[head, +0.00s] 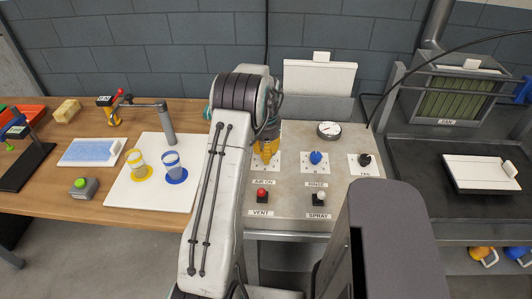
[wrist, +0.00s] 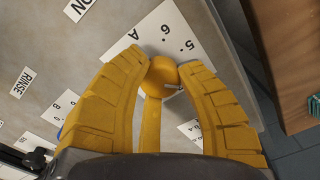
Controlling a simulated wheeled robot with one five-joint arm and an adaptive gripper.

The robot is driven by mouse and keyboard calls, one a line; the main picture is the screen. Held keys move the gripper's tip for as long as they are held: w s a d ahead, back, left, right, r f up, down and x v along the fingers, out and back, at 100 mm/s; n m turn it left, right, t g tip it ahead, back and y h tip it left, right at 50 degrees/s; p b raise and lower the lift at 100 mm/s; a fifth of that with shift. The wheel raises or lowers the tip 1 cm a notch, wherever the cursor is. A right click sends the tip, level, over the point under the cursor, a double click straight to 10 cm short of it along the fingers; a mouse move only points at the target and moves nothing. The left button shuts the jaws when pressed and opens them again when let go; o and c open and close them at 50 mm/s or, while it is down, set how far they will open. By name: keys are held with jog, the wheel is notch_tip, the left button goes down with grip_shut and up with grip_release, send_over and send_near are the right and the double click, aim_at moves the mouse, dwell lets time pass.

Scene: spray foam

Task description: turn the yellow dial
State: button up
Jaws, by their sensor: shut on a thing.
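The yellow dial (wrist: 162,74) sits between my fingertips in the wrist view, over a white plate with numbers such as 5 and 6 and the letter A. My gripper (head: 266,153) has yellow fingers and is shut on the dial, one finger on each side of it. In the wrist view, my gripper (wrist: 168,66) covers part of the plate's scale. In the head view, the yellow fingers hide most of the dial, and I cannot tell its setting.
On the same grey panel (head: 290,205) are a blue dial (head: 316,157), a black knob (head: 364,159), a red-topped switch (head: 262,194), a white-topped switch (head: 320,197) and a round gauge (head: 329,130). A wooden bench (head: 90,208) with cups stands left; a dark tray bench is right.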

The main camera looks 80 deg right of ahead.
jog(key=o, duration=1.2)
jog(key=shift+f, duration=0.1)
notch_tip(320, 180, up, 12)
dwell(0.8)
